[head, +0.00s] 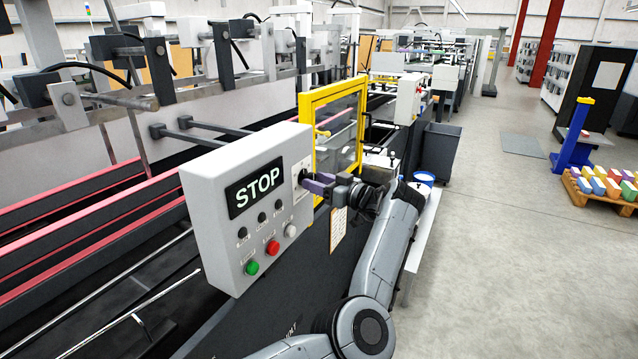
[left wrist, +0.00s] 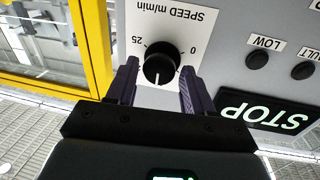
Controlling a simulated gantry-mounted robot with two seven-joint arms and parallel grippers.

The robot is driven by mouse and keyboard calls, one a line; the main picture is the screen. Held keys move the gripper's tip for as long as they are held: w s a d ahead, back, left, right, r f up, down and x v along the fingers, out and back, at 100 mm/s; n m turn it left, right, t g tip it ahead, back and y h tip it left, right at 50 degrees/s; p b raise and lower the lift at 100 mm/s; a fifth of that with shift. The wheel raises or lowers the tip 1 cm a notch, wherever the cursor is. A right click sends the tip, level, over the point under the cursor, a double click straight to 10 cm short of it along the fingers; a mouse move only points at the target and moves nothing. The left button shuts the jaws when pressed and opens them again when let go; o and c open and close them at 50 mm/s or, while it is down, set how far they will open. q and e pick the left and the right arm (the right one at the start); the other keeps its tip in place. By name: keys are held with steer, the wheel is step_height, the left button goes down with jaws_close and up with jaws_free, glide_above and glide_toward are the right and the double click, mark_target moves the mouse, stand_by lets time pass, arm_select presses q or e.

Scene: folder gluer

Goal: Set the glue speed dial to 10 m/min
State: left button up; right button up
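The speed dial is a black round knob (left wrist: 162,64) on a white plate (left wrist: 178,22) marked "SPEED m/min", upside down in the left wrist view, with 0 at right and 25 at left. A pale pointer line shows on its lower part; the exact value cannot be read. In the head view, the dial plate (head: 298,171) is on the right part of the grey control box (head: 212,222). My left gripper (head: 312,182) faces it. Its purple fingers (left wrist: 157,84) are open on either side of the knob, with visible gaps. My right gripper is not in view.
The box carries a display (head: 254,190) reading STOP, small black knobs, a green button (head: 252,267) and a red button (head: 272,247). A yellow guard frame (head: 306,122) stands just behind the dial side. Open floor lies to the right.

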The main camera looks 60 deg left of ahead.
arm_select(q)
steer(key=c, duration=0.7)
steer(key=shift+c, duration=0.2)
steer(key=shift+w+f+n+g+y+b, duration=0.15)
steer(key=shift+n+g+b, duration=0.25)
steer(key=shift+n+b, duration=1.8)
steer(key=shift+n+g+y+b, duration=0.25)
steer(key=shift+n+g+b, duration=0.2)
steer(key=shift+n, duration=3.75)
steer(key=o, duration=1.1)
steer(key=shift+c, duration=0.2)
